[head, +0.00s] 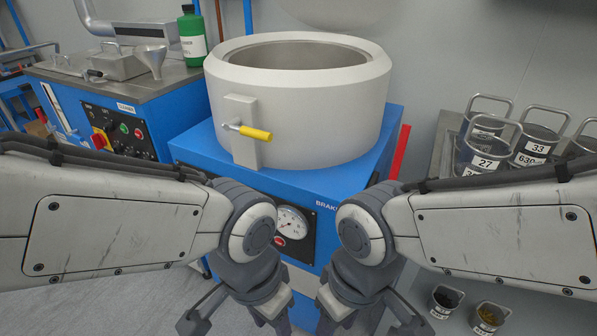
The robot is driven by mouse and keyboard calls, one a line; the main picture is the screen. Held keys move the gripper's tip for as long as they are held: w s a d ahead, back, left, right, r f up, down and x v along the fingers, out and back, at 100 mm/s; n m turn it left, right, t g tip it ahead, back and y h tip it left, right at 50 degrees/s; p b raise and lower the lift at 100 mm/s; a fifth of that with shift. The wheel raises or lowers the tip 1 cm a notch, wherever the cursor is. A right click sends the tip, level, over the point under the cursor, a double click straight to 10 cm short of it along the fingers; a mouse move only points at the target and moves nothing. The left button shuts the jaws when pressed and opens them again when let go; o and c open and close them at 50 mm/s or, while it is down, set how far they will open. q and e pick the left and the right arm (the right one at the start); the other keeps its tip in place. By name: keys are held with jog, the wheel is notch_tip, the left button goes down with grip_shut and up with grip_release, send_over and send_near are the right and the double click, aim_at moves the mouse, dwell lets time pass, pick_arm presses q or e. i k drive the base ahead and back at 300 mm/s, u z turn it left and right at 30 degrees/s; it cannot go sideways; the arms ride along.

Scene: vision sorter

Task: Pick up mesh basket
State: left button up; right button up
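Several metal baskets with looped wire handles and white number labels stand on a shelf at the right in the head view. My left gripper (250,312) and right gripper (352,312) hang side by side at the bottom centre, well apart from the baskets. My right forearm covers the lower part of the basket shelf.
A large round white chamber (310,115) with a yellow-handled latch (255,133) sits on a blue machine (300,185) straight ahead. A green bottle (192,42) and metal funnel (151,58) stand on the left bench. Two small containers (446,301) (489,317) are low at right.

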aim_at(479, 152)
jog(key=u, duration=2.15)
jog(key=k, duration=1.25)
jog(key=z, duration=1.35)
jog(key=i, duration=0.55)
